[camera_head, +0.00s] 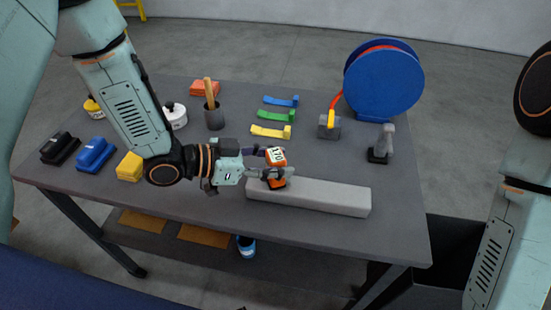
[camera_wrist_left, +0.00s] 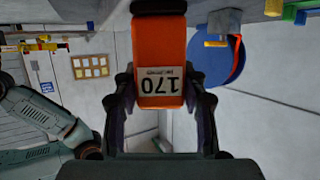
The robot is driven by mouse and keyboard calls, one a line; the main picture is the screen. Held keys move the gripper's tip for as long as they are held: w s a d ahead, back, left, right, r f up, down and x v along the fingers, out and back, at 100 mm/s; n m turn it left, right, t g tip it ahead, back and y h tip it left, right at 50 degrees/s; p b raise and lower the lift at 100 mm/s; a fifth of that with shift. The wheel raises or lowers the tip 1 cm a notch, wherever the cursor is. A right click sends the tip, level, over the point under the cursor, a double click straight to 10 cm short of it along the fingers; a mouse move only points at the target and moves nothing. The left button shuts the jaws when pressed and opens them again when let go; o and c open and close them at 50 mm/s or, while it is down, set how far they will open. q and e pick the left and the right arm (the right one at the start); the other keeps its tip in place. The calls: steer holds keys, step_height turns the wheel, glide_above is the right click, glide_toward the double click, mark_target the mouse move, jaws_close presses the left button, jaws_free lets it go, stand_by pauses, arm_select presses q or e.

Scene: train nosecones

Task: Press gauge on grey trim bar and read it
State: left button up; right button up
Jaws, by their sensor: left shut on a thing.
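The grey trim bar (camera_head: 325,197) lies along the front right part of the table. My left gripper (camera_head: 272,174) is shut on an orange gauge (camera_head: 276,156) at the bar's left end. My right gripper is not in view.
A blue hose reel (camera_head: 383,80) stands at the back right by a grey block (camera_head: 329,127) and a grey-handled tool (camera_head: 381,145). Blue, green and yellow (camera_head: 271,131) pieces lie mid-table. Black, blue (camera_head: 96,154) and yellow blocks sit at left. A cup (camera_head: 214,117) stands behind my left arm.

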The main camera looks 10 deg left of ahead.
arm_select(q)
steer(key=shift+r+p, duration=2.7)
steer(key=shift+r, duration=0.7)
